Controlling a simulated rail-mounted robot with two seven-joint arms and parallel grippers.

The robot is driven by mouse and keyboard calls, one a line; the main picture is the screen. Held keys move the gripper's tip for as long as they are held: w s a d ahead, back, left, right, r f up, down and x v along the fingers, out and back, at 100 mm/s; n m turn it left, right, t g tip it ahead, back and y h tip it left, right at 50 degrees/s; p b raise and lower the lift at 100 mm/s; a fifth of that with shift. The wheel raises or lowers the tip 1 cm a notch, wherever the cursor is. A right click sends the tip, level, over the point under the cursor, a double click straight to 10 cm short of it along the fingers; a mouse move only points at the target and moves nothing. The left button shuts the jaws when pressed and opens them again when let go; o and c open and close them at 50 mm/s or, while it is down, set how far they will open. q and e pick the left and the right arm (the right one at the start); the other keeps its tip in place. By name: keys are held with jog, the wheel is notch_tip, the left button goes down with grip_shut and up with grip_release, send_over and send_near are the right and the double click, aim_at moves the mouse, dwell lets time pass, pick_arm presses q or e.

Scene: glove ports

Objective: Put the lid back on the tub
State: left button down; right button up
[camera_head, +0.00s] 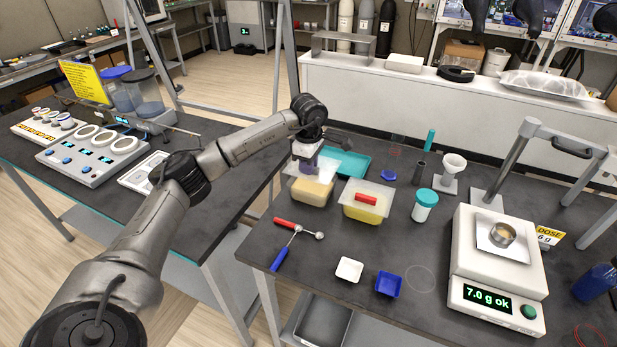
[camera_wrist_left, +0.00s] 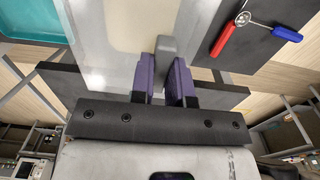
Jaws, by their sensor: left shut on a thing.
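A tub with cream contents (camera_head: 311,191) stands near the table's left side. My left gripper (camera_head: 305,165) is above it, its purple fingers (camera_wrist_left: 167,82) shut on the grey handle (camera_wrist_left: 168,50) of a translucent lid (camera_wrist_left: 90,45). In the head view the lid (camera_head: 327,170) is partly hidden by the gripper. The lid lies over or just above the tub; I cannot tell whether it touches the rim all round. Beside it on the right stands a tub with yellow contents (camera_head: 365,213), with a translucent lid (camera_head: 381,190) and red handle on it. My right gripper is out of view.
A teal tray (camera_head: 347,163) lies behind the tubs. A red-and-blue-handled spoon tool (camera_head: 295,240), a white dish (camera_head: 349,269) and a blue dish (camera_head: 389,284) lie in front. A teal-capped jar (camera_head: 425,206) stands right. A scale (camera_head: 497,270) reads 7.0 g ok.

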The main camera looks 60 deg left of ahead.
aim_at(309, 177)
pick_arm(q)
notch_tip(309, 177, down, 3)
jog(key=shift+f+b, duration=0.15)
jog(key=shift+b, duration=0.35)
jog(key=shift+f, duration=0.35)
jog(key=shift+f, duration=0.3)
jog(key=shift+f, duration=0.1)
jog(key=c, duration=1.1)
grip_release()
notch_tip(309, 177, up, 11)
jog(key=shift+p, duration=1.25)
jog(key=shift+r, duration=0.85)
